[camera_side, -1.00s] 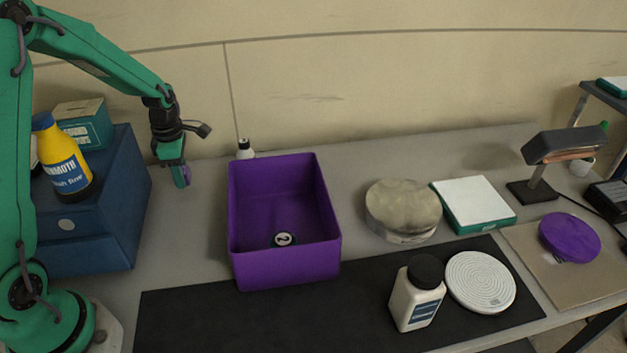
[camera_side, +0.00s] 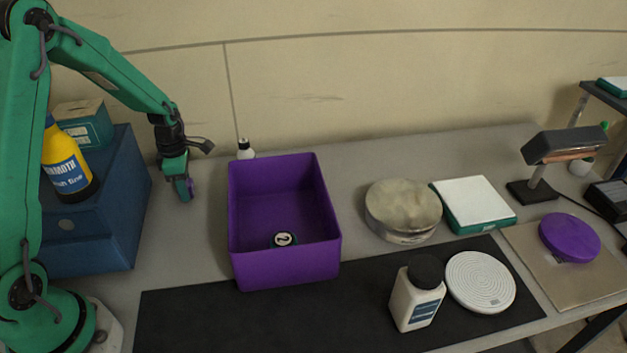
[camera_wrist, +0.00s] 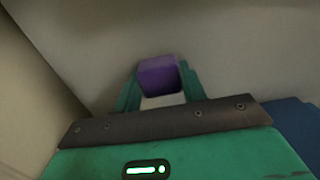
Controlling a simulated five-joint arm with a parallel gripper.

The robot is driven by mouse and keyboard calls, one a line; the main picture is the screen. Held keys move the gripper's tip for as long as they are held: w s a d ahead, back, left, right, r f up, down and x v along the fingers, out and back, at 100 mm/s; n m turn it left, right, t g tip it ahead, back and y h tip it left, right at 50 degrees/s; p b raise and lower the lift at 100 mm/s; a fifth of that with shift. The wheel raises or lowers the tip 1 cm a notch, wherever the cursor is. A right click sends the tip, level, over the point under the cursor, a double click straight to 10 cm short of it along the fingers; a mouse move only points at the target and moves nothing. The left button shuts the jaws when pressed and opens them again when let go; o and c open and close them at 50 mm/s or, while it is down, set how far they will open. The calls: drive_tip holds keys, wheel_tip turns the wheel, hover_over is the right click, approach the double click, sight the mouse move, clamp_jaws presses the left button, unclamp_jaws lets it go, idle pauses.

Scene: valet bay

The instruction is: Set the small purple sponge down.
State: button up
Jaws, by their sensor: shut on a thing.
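My gripper (camera_side: 184,190) is shut on the small purple sponge (camera_wrist: 158,75), which sits between the two green fingers in the wrist view. In the side view only a sliver of the sponge (camera_side: 191,187) shows beside the fingertips. The gripper points down over the grey table, between the blue box and the purple bin. The fingertips are low, but I cannot tell whether the sponge touches the table.
The purple bin (camera_side: 284,272) stands right of my gripper, with a small white bottle (camera_side: 244,149) behind it. The blue box (camera_side: 105,225) bears a yellow bottle (camera_side: 68,170) on the left. A white bottle (camera_side: 415,297) stands on the black mat (camera_side: 230,325).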

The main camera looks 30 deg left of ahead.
drive_tip(key=o, duration=0.9)
drive_tip(key=shift+o, duration=0.2)
drive_tip(key=shift+r, duration=0.1)
wheel_tip(320, 180, up, 12)
idle(0.5)
